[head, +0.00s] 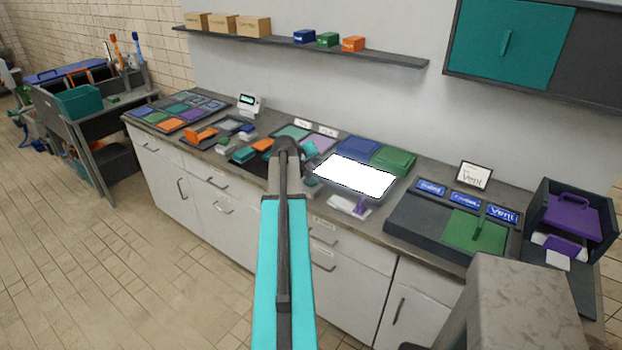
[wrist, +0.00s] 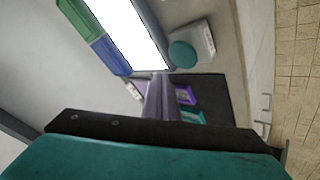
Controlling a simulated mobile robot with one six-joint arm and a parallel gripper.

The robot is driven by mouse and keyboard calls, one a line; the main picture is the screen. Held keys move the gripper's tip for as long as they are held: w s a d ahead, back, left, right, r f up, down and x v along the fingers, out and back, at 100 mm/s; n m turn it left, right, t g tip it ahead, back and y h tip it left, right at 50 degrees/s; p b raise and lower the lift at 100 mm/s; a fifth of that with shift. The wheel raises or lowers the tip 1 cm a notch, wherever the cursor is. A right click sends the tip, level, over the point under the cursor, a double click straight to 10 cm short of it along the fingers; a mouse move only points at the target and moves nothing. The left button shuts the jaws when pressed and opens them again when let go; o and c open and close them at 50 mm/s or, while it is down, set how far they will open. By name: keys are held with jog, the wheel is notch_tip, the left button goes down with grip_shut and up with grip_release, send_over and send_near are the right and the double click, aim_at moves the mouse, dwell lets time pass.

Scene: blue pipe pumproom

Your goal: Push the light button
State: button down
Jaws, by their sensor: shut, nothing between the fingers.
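A glowing white light panel (head: 354,176) lies on the counter; its bright face also shows at the top of the wrist view (wrist: 128,30). In the wrist view, a round teal button (wrist: 183,54) sits on a pale block (wrist: 203,38) beside the panel's front edge. In the head view, a white block (head: 345,207) with a purple part stands in front of the panel; I cannot tell whether it is the same block. My gripper (wrist: 159,80) is shut and empty, its fingertips apart from the button in the wrist picture. My arm hides it in the head view.
Blue (head: 358,148) and green (head: 393,160) boxes lie behind the panel. A dark tray (head: 415,218) with signs stands to its right, and small coloured items crowd the counter's left. A shelf (head: 300,42) and wall cabinet (head: 510,35) are above. The tiled floor in front is clear.

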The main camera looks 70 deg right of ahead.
jog(key=shift+r+p, duration=0.45)
jog(key=shift+r, duration=0.7)
